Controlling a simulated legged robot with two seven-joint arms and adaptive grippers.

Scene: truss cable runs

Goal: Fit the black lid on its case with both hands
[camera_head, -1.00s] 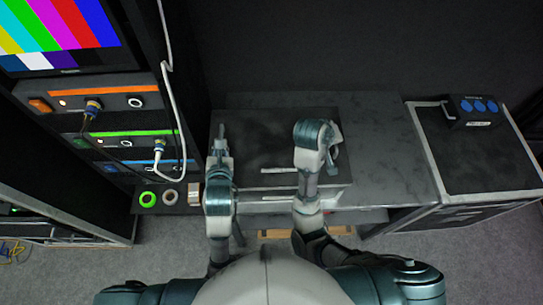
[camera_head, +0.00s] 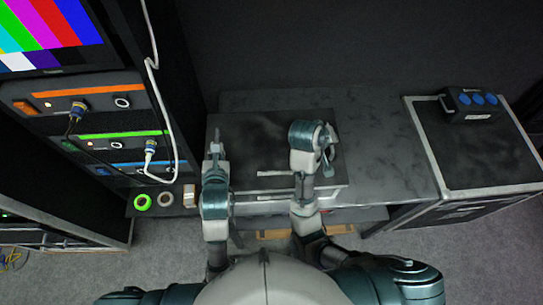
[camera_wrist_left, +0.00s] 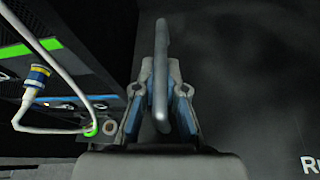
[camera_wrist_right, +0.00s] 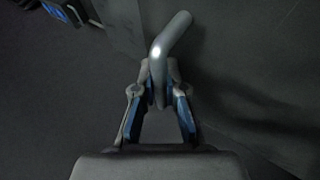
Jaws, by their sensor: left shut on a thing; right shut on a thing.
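The black lid (camera_head: 255,135) lies flat over the grey table in the head view, and its dark top with white lettering shows in the left wrist view (camera_wrist_left: 250,85). My left gripper (camera_head: 215,150) is at the lid's left side, shut on a grey bar handle (camera_wrist_left: 161,65). My right gripper (camera_head: 327,150) is at its right side, shut on a bent grey handle (camera_wrist_right: 172,42). The case is mostly hidden under the lid; a pale strip (camera_head: 262,198) shows along the front. I cannot tell whether the lid touches the case.
The grey table (camera_head: 380,150) is clear to the right. A black road case (camera_head: 475,155) beyond it carries a box with blue sockets (camera_head: 474,104). A rack with cables (camera_head: 110,140) stands left.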

